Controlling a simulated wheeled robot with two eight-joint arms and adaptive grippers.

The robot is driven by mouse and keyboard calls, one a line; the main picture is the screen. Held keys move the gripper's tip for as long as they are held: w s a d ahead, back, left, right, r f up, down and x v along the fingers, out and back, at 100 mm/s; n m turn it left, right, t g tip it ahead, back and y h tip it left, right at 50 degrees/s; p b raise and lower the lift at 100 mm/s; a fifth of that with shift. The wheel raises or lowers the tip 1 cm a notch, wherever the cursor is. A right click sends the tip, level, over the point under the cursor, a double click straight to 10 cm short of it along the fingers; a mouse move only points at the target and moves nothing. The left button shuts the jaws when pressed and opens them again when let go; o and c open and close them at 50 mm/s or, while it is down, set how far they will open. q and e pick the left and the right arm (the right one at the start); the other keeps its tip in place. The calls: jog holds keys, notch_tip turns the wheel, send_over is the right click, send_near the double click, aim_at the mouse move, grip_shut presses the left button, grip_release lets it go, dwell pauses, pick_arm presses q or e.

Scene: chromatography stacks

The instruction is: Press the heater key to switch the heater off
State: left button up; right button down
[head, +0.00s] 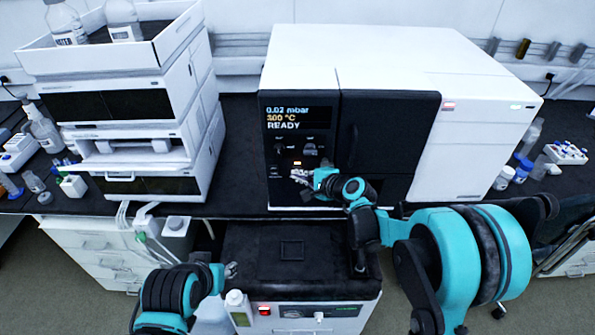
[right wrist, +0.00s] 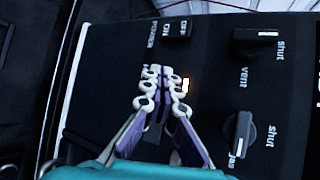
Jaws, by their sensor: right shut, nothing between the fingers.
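The white instrument (head: 375,60) has a black front panel, and its display (head: 298,118) reads 0.02 mbar, 300 °C, READY. My right gripper (head: 298,175) is at the lower part of this panel. In the right wrist view its fingertips (right wrist: 160,72) are together and empty, in front of the panel. A small orange light (right wrist: 186,86) glows just right of the fingertips. The heater key cannot be made out; the fingers cover the panel beside the light. Whether the fingertips touch the panel is unclear. My left gripper (head: 230,270) is low, away from the instrument.
The panel also carries a power switch (right wrist: 178,30), a vent knob (right wrist: 254,42) and a gas knob (right wrist: 239,134) close to my right fingers. A white module stack (head: 120,85) stands at left. A lower black-topped unit (head: 290,255) stands in front of the bench.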

jog(key=shift+s, duration=0.1)
dwell(0.6)
jog(key=shift+s, duration=0.35)
jog(key=s, duration=0.6)
dwell(0.6)
